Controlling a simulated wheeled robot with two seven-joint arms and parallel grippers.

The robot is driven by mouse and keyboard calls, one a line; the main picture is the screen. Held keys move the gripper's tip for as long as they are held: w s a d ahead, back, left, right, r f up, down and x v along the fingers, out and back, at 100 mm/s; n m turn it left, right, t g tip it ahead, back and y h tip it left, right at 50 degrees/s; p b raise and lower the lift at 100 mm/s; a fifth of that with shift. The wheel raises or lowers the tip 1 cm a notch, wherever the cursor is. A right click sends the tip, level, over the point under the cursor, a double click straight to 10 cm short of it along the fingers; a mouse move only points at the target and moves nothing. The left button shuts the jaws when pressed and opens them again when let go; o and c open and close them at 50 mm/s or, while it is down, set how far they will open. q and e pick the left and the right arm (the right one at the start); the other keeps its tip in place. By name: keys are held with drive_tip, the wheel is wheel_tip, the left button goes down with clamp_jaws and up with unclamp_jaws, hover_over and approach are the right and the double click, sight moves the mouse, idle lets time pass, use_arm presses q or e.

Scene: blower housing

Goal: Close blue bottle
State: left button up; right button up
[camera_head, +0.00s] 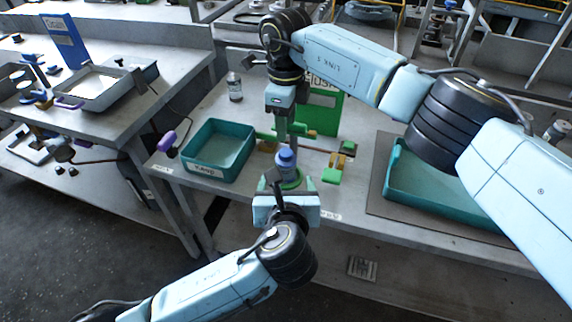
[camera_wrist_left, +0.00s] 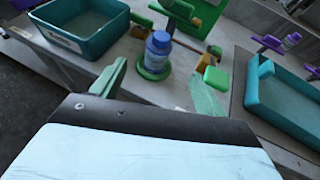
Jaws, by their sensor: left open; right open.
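A blue bottle (camera_head: 287,168) with a blue cap stands upright on a round green base near the table's front edge. It also shows in the left wrist view (camera_wrist_left: 157,57), beyond and between my left fingers. My left gripper (camera_head: 288,187) is open just in front of the bottle, with its green fingertips apart; they also show in the left wrist view (camera_wrist_left: 162,82). My right gripper (camera_head: 281,127) points down from above, just behind the bottle. It is open, and its fingers are partly hidden. Whether it touches the cap cannot be told.
A teal bin (camera_head: 219,150) stands left of the bottle, and a larger teal tray (camera_head: 440,190) is at the right. Green and yellow blocks (camera_head: 337,166) lie close to the bottle's right. A green sign panel (camera_head: 322,110) and a small clear bottle (camera_head: 234,86) stand behind.

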sight(286, 161)
use_arm(q)
drive_tip(key=x, duration=1.3)
drive_tip(key=shift+w+f, duration=0.15)
clamp_jaws()
use_arm(e)
drive_tip(key=n, duration=0.4)
drive_tip(key=shift+w, duration=0.1)
drive_tip(key=n, duration=0.5)
drive_tip(key=shift+f, duration=4.05)
